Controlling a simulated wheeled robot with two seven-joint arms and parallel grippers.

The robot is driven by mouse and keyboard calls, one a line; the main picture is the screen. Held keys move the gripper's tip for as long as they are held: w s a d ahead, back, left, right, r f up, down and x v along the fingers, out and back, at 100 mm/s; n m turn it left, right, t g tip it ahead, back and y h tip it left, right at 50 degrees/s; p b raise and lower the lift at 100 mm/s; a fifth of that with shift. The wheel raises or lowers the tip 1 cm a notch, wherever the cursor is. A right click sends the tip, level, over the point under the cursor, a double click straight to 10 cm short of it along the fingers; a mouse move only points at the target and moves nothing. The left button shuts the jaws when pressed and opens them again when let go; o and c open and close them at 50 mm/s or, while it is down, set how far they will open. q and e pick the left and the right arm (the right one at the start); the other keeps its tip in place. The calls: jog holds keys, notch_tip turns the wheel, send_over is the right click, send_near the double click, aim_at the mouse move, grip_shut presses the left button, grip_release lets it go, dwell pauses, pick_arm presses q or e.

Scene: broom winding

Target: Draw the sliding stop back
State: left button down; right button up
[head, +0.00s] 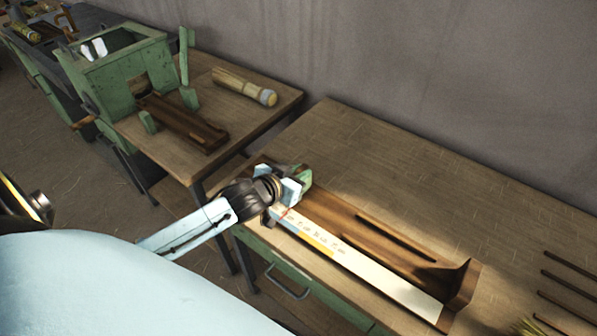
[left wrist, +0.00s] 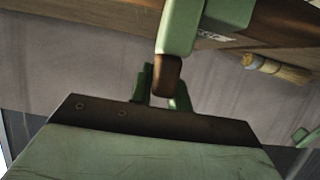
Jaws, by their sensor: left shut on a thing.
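The sliding stop (head: 305,178), a green block, sits at the far left end of the wooden measuring board (head: 375,232). My left gripper (head: 291,188) is shut on the stop, and its pale fingers cover part of it. A pale scale strip (head: 385,280) with printed marks runs along the board from beside the gripper. A wooden end block (head: 462,284) stands at the board's other end. In the left wrist view, a green piece with a brown tip (left wrist: 178,35) hangs in front of the camera, and the finger contact is not clear. My right gripper is not in view.
The board lies on a wooden bench (head: 400,150) with a green drawer front. A second table on the left holds a green machine (head: 125,75) and a broom bundle (head: 245,86). Dark rods (head: 570,287) lie at the right. The bench behind the board is clear.

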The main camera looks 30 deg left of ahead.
pick_arm(q)
jog(key=a, duration=0.3)
jog(key=a+p, duration=0.1)
jog(key=a, duration=0.5)
jog(key=shift+w+a+p, duration=0.2)
jog(key=shift+w+p, duration=0.15)
jog(key=shift+p, duration=0.05)
jog(key=shift+a, duration=0.1)
jog(key=c, duration=1.3)
grip_release()
jog(key=shift+a, duration=0.15)
jog(key=p+v, duration=0.2)
jog(key=v, duration=1.1)
jog(key=shift+s+r, duration=0.1)
jog(key=shift+s, duration=0.1)
